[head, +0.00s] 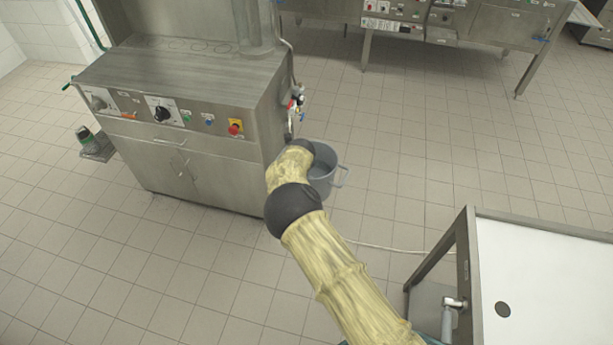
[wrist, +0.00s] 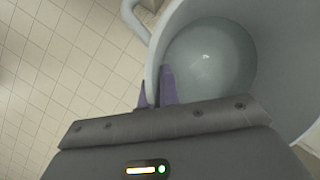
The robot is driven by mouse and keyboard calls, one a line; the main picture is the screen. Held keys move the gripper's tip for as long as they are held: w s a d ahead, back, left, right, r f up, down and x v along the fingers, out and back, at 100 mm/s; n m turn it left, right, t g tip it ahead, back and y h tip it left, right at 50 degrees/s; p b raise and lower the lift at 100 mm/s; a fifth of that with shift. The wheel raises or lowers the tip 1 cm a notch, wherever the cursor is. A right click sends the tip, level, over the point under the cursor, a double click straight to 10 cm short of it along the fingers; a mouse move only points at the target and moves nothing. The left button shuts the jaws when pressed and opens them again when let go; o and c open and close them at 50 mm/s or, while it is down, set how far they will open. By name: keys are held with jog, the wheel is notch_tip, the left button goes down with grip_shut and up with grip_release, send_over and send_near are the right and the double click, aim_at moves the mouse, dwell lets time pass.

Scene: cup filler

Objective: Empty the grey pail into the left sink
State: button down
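The grey pail (head: 324,172) stands on the tiled floor beside the right side of the steel machine, its handle to the right. In the wrist view the pail (wrist: 270,60) fills the upper right, with a smooth, glossy round surface inside that looks like liquid. My gripper (wrist: 155,92) has one purple finger inside the pail and one outside, close against the wall at the rim. The fingers look shut on it. In the head view my arm hides the gripper and part of the pail. I cannot identify the left sink for certain.
The steel machine (head: 185,130) with knobs stands close left of the pail. A steel-framed unit with a white surface (head: 550,270) and a dark round hole is at the lower right. A pale hose (head: 385,247) lies on the floor. Floor right of the pail is clear.

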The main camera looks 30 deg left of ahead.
jog(key=s+a+r+n+p, duration=0.1)
jog(key=s+a+r+p, duration=0.1)
jog(key=r, duration=0.4)
jog(key=s+a+r+n+p, duration=0.1)
jog(key=s+a+r+p, duration=0.1)
jog(key=a+r+p, duration=0.3)
jog(key=shift+r+g+p, duration=0.4)
jog(key=shift+r+p, duration=0.3)
jog(key=shift+p, duration=0.1)
jog(key=shift+w, duration=0.15)
